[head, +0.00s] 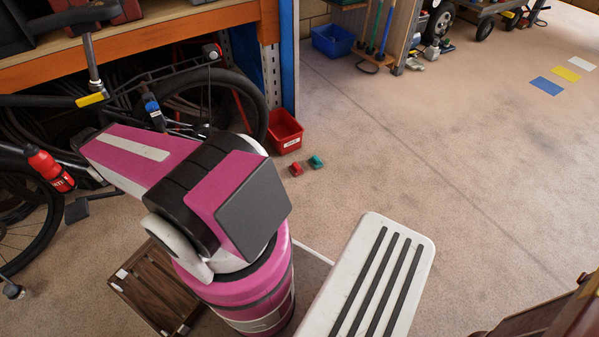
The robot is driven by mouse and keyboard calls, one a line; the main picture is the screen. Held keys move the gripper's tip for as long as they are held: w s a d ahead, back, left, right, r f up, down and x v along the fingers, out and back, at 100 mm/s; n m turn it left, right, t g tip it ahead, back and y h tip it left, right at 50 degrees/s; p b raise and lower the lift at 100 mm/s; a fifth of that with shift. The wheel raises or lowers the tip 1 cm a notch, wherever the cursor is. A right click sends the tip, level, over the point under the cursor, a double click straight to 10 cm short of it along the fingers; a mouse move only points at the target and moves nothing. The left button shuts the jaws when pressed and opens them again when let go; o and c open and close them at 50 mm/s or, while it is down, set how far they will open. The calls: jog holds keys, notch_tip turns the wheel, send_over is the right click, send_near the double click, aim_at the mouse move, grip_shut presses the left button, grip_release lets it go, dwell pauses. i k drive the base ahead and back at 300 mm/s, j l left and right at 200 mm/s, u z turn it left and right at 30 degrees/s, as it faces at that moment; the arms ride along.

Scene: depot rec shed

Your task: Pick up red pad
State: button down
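A small red object (296,170), likely the red pad, lies on the floor in front of a red bin. A small green object (316,162) of similar size lies just to its right, with a narrow gap between them. Both are too small to show much detail. My pink and black arm fills the left middle of the head view, nearer to me than the red object. My gripper is not in view, so its state and what it may hold are hidden.
The red bin (285,132) with a white label stands beside the blue shelf post. A bicycle with a red bottle (50,168) is at left. A white step with black strips (372,285) stands at front centre. Blue (547,86) and yellow (566,74) rectangles lie far right.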

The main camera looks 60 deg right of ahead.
aim_at(296, 170)
jog(key=j+z, duration=0.15)
jog(key=z, duration=2.25)
